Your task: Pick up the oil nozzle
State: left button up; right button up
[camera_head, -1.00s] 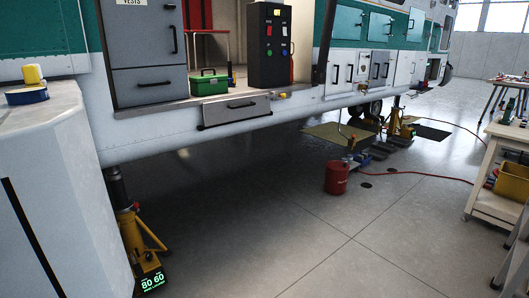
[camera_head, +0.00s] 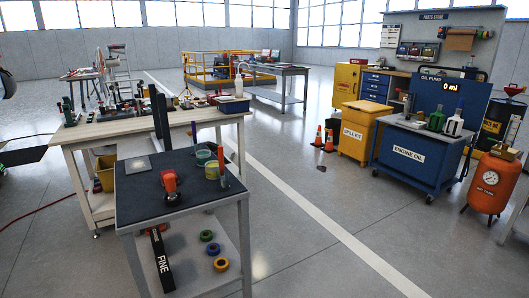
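No oil nozzle can be made out for certain. A blue cart marked ENGINE OIL (camera_head: 408,155) stands at the right, with a blue OIL PUMP panel (camera_head: 450,98) behind it reading "0 ml". On its grey top are a slim upright item (camera_head: 408,106), too small to identify, a green container (camera_head: 436,120) and a white jug (camera_head: 453,124). Neither of my grippers is in view.
A dark-topped table (camera_head: 140,205) stands close in front, with a red-orange tool (camera_head: 170,185) on it. A cluttered workbench (camera_head: 100,130) is behind it. A yellow SPILL KIT cabinet (camera_head: 355,136), orange cones (camera_head: 329,140) and an orange tank (camera_head: 491,183) flank the cart.

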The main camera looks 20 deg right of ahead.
aim_at(462, 100)
jog(key=i+l+z, duration=0.2)
jog(key=z, duration=0.2)
jog(key=i+l+z, duration=0.15)
jog(key=i+z, duration=0.15)
jog(key=z, duration=0.15)
jog(key=i+z, duration=0.25)
jog(key=z, duration=0.15)
jog(key=i+z, duration=0.25)
jog(key=z, duration=0.15)
